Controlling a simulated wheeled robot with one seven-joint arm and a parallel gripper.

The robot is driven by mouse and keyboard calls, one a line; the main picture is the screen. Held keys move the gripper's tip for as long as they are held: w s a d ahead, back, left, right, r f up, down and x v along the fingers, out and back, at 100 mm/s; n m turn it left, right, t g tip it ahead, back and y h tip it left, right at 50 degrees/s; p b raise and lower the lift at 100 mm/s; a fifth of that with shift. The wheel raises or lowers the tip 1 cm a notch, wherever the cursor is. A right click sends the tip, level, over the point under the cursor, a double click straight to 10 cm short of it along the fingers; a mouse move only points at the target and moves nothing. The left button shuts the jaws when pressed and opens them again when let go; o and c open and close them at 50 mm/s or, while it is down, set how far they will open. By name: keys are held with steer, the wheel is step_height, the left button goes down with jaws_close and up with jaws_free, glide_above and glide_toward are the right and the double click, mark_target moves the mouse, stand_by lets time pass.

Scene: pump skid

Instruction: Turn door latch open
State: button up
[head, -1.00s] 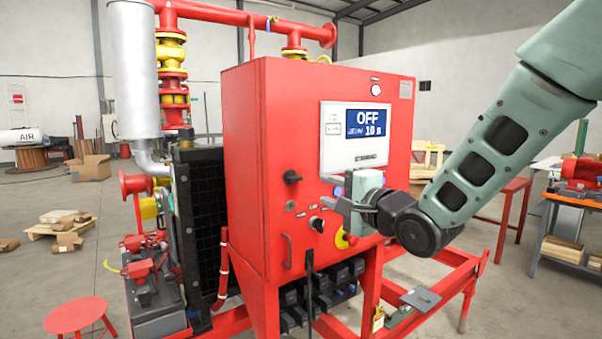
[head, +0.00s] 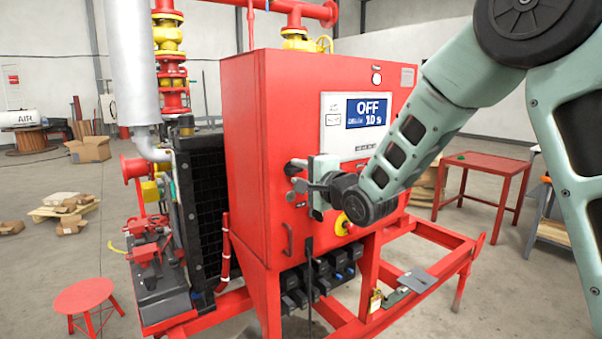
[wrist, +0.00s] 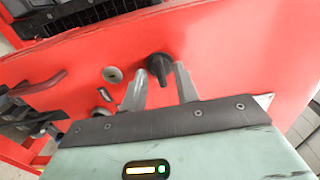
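The door latch looks to be the black turn knob (wrist: 158,67) on the red cabinet door (wrist: 225,60). In the wrist view it lies between the two grey fingers of my gripper (wrist: 159,80), near their tips. My gripper is open, with one finger on each side of the knob; I cannot tell whether either finger touches it.
A round metal lock (wrist: 113,75) sits beside the knob. The display panel (head: 352,128) reads OFF. A yellow-ringed button (head: 342,224) is below my wrist. A red stool (head: 84,297) and a red table (head: 487,172) stand clear on the floor.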

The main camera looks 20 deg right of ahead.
jaws_close()
steer(key=shift+f+b, duration=0.1)
steer(key=shift+b, duration=0.3)
steer(key=shift+f+n+b, duration=0.15)
steer(key=shift+n+b, duration=0.55)
steer(key=n+b, duration=0.2)
steer(key=b, duration=0.1)
steer(key=shift+f, duration=0.1)
steer(key=n+b, duration=0.4)
steer(key=b, duration=0.1)
steer(key=shift+n, duration=0.4)
steer(key=n+b, duration=0.5)
steer(key=b, duration=0.1)
steer(key=shift+r+n+b, duration=0.15)
steer(key=shift+n+b, duration=0.65)
steer(key=shift+n, duration=0.35)
steer(key=shift+r+n+b, duration=0.1)
steer(key=shift+n+b, duration=0.65)
steer(key=shift+n, duration=0.4)
